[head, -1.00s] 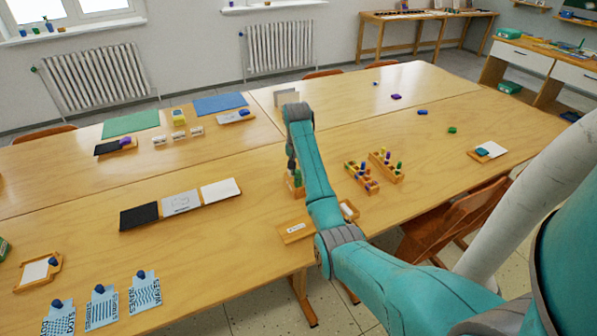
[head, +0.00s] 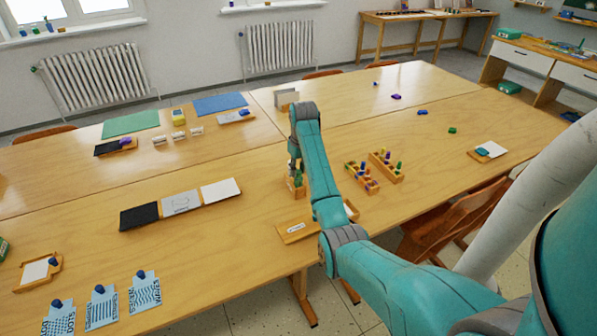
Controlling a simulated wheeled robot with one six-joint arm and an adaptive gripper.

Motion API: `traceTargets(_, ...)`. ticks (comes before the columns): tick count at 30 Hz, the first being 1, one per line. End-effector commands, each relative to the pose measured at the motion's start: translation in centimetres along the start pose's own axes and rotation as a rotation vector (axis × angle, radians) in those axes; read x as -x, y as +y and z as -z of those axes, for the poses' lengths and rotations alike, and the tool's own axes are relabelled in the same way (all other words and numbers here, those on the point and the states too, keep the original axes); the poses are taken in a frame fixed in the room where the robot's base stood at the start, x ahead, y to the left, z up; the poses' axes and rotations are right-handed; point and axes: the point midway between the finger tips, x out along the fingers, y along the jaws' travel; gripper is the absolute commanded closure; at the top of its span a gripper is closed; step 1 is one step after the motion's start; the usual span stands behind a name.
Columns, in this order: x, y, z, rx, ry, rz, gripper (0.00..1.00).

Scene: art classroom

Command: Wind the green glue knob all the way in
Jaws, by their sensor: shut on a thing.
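In the head view a small green item (head: 299,181), likely the green glue knob, shows in a small wooden holder (head: 297,192) near the table's middle. My gripper (head: 294,165) points down right above it, partly hidden behind my teal arm. It looks shut on the green item, but the fingertips are small and the contact is hard to make out. How far in the knob is wound cannot be seen.
Two wooden racks with coloured pegs (head: 384,169) stand just right of my arm. A wooden tray (head: 297,232) lies in front, partly under my arm. A row of black, grey and white panels (head: 181,204) lies left. The table between has free room.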

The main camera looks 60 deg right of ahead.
Motion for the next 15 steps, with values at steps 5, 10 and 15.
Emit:
traceTargets(5,-0.11,-0.02,-0.07,0.186,-0.003,0.024,0.87)
traceTargets(10,-0.12,-0.06,-0.08,0.26,-0.002,0.033,0.87)
traceTargets(15,-0.12,-0.06,-0.08,0.261,-0.003,0.033,0.87)
